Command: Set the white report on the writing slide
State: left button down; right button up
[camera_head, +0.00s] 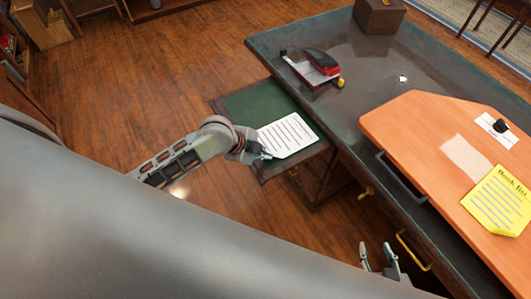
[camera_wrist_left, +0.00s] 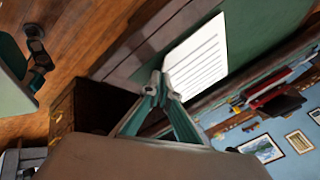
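The white report (camera_head: 287,136), a printed sheet, is over the green writing slide (camera_head: 244,104) that sticks out from the desk's left side. I cannot tell whether it lies flat on the slide or is held just above it. My left gripper (camera_head: 262,155) is at the report's near left corner. In the left wrist view, the fingertips (camera_wrist_left: 163,89) meet at the edge of the report (camera_wrist_left: 198,58) and look shut on it. My right gripper (camera_head: 378,256) is open and empty at the bottom, beside the desk's front.
The dark desk (camera_head: 375,72) carries a red-and-black stapler-like item (camera_head: 322,62), a wooden box (camera_head: 379,14) and an orange board (camera_head: 412,125). A yellow sheet (camera_head: 497,203) lies on the board. Handles (camera_head: 412,249) stick out from the desk's front. The wood floor at left is open.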

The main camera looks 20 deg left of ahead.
pick_arm(q)
jog(key=shift+f, duration=0.1)
jog(key=shift+f, duration=0.1)
jog(key=c, duration=2.3)
grip_release()
jog(key=shift+s+a+r, duration=0.1)
jog(key=shift+r, duration=0.25)
jog(key=v, duration=1.1)
jog(key=s+f+n+t, duration=0.1)
jog(key=s+f+n, duration=0.2)
jog(key=f+n, duration=0.1)
jog(key=s+f+n+t+y, duration=0.1)
jog(key=s+f+n+t, duration=0.1)
jog(key=s+f+n, duration=0.2)
jog(key=s+f+n+t+y, duration=0.1)
jog(key=s+f+n, duration=0.3)
jog(key=f, duration=0.3)
jog(key=shift+n+t, duration=0.3)
jog(key=shift+n, duration=0.5)
